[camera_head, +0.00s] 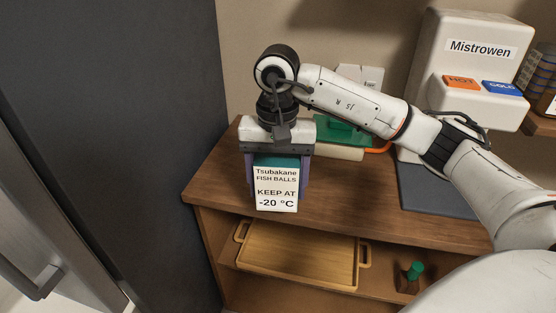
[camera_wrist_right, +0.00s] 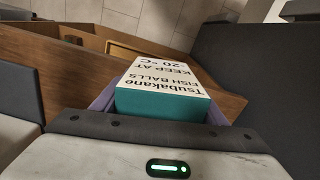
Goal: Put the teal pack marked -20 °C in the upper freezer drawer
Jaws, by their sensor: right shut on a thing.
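The teal pack (camera_head: 276,190) has a white label reading "Tsubakane FISH BALLS KEEP AT -20 °C". My right gripper (camera_head: 277,175) is shut on it, with one finger on each side, over the left part of the wooden counter. The right wrist view also shows the pack (camera_wrist_right: 165,103) between the purple-grey fingers. I cannot tell whether it touches the counter. The tall grey fridge body (camera_head: 120,110) stands at left, with a metal door and handle (camera_head: 40,284) at lower left. No freezer drawer can be made out. My left gripper is not in view.
The wooden counter (camera_head: 340,200) has a dark mat (camera_head: 440,190) and a white Mistrowen dispenser (camera_head: 470,60) at right. A green item (camera_head: 340,134) lies behind my arm. On the shelf below are a wooden tray (camera_head: 300,254) and a green-capped bottle (camera_head: 411,277).

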